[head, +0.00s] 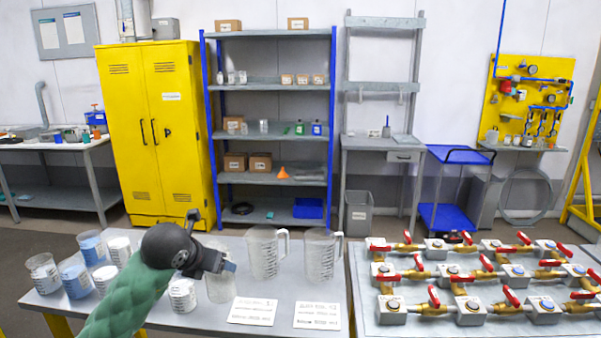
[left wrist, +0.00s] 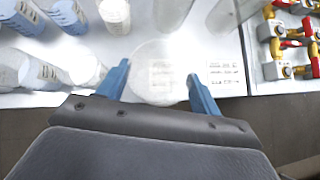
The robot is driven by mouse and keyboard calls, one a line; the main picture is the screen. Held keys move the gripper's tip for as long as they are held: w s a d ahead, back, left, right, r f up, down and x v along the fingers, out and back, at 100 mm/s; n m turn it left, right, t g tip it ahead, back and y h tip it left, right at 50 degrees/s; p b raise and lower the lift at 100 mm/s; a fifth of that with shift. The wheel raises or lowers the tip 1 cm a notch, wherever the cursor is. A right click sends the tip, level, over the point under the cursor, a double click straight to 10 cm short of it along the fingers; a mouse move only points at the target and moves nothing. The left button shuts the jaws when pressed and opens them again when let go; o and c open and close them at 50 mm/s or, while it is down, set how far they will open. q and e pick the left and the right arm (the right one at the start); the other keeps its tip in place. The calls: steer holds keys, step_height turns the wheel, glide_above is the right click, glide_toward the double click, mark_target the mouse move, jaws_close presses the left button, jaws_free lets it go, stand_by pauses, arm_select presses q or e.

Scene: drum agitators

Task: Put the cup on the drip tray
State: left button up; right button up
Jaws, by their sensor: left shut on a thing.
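My left gripper (head: 228,268) comes in from the left over the grey table and is shut on a clear cup (head: 219,290). The gripper partly hides the cup's upper part. In the left wrist view the blue fingertips (left wrist: 160,82) stand on either side of the cup's pale round outline (left wrist: 158,62). The cup looks upright and empty; I cannot tell whether its base touches the table. No drip tray can be made out with certainty. My right gripper is not in view.
Several cups with white or blue contents, including a white one (head: 182,296), stand left of the gripper. Two clear jugs (head: 264,255) (head: 320,258) stand behind right. Two printed cards (head: 252,311) (head: 317,316) lie in front. Red-handled valves (head: 470,308) crowd the right table.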

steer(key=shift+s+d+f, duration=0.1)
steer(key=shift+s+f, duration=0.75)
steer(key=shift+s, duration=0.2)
